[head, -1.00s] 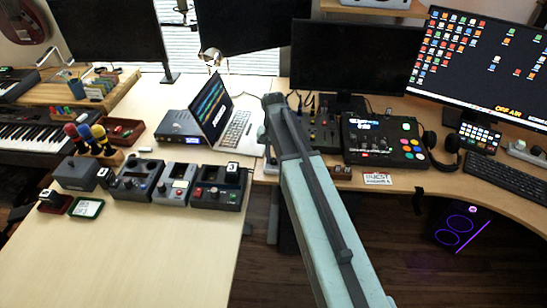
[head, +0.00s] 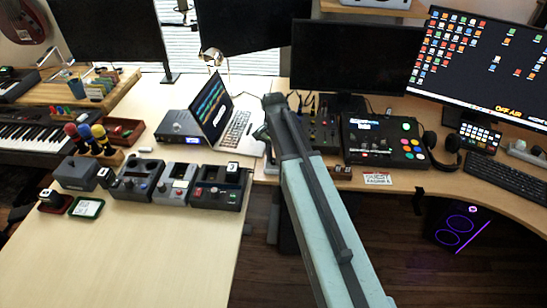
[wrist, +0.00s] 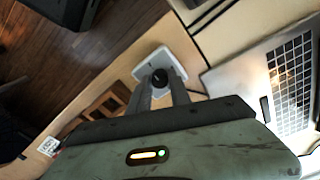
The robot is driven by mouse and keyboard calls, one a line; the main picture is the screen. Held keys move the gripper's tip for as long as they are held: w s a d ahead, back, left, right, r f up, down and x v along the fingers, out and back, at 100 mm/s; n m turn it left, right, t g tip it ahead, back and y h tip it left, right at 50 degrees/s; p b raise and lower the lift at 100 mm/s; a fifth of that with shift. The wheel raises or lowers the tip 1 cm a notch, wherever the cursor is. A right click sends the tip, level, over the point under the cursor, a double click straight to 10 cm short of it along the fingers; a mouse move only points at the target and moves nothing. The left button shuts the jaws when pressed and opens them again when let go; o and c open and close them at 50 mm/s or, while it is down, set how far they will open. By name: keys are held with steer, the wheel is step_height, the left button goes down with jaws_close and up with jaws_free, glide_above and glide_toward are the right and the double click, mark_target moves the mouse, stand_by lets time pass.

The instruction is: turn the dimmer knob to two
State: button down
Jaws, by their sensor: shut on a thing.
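The dimmer is a pale box (wrist: 183,50) with a round black knob (wrist: 160,76) on top, seen in the wrist view. My gripper (wrist: 162,88) has its two grey fingers at the knob, one on each side, and is shut on it. The scale and the knob's setting are too small to read.
A laptop (head: 212,108) stands left of my arm, and its keyboard shows in the wrist view (wrist: 291,84). A mixer (head: 324,127) and a control deck (head: 384,140) lie to the right.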

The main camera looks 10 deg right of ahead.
mark_target(274, 159)
steer(key=c, duration=1.2)
jaws_free()
step_height(274, 159, up, 8)
steer(key=p, duration=0.8)
steer(key=shift+f, duration=0.1)
